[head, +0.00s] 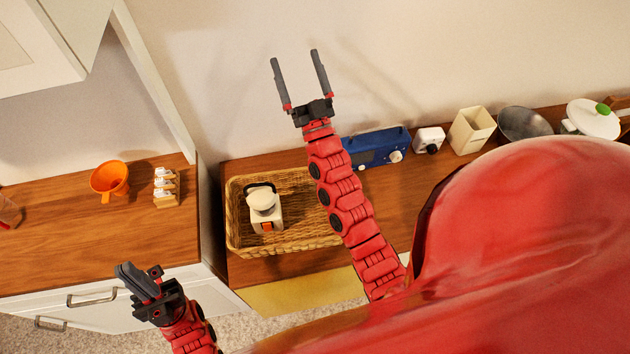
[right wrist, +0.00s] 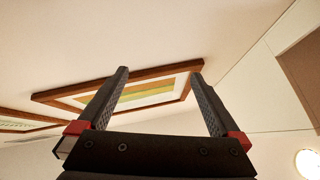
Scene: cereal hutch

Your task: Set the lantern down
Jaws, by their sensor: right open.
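The lantern (head: 264,212) is a cream-white body with a round cap, a dark handle and an orange patch on its front. It stands inside the wicker basket (head: 290,243), towards its left side, in the head view. No gripper touches it. My right gripper (head: 297,75) is open and empty, raised beyond the basket against the wall. Its open fingers (right wrist: 165,100) also show in the right wrist view with nothing between them. My left gripper (head: 136,278) is at the lower left, apart from the lantern. The angle hides whether its fingers are apart.
A blue radio (head: 375,148), a white cube-shaped device (head: 428,140), a cream container (head: 471,130) and a pan (head: 525,124) line the wooden top to the right. An orange cup (head: 110,180) and a small rack (head: 166,188) stand on the left counter (head: 60,235).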

